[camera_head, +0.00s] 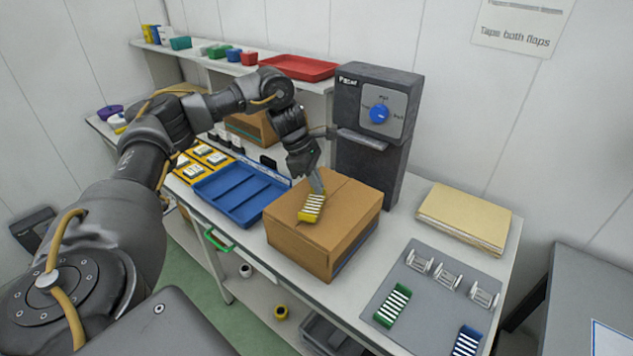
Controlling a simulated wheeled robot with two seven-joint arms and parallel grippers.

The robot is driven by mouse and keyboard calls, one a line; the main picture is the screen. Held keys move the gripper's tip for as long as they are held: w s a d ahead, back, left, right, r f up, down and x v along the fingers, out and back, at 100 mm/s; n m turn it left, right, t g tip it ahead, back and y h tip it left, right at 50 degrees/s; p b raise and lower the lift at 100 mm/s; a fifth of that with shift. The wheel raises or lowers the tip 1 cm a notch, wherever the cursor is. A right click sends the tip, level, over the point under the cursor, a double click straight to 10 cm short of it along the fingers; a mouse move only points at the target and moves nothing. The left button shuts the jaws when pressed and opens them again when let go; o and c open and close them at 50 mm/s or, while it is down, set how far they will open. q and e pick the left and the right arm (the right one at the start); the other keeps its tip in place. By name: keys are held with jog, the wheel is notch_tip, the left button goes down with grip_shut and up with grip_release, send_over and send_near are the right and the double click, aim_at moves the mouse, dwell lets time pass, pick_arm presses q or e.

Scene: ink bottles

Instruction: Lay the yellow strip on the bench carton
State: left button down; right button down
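The yellow strip (311,207), with white bars across it, is over the top of the brown bench carton (345,225), near the middle of its lid. My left gripper (317,185) comes down from above with its fingers at the strip's far end and appears shut on it. I cannot tell whether the strip's underside touches the carton. The carton stands closed on the white bench (385,247). My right gripper is not in view.
A blue tray (240,192) lies left of the carton, and a dark machine with a blue knob (379,114) stands behind it. To the right, a grey mat (430,305) holds a green strip (393,305), a blue strip (466,341) and white pieces. Tan folders (464,217) lie behind.

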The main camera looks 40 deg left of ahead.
pick_arm(q)
jog(key=shift+f, duration=0.25)
jog(key=shift+f, duration=0.4)
jog(key=c, duration=1.5)
grip_release()
jog(key=shift+c, duration=0.2)
jog(key=b+v, duration=0.1)
jog(key=v, duration=0.1)
jog(key=shift+a+r, duration=0.15)
jog(key=shift+r, duration=0.15)
jog(key=p+v, duration=0.2)
jog(key=v, duration=0.6)
jog(key=shift+s+r, duration=0.1)
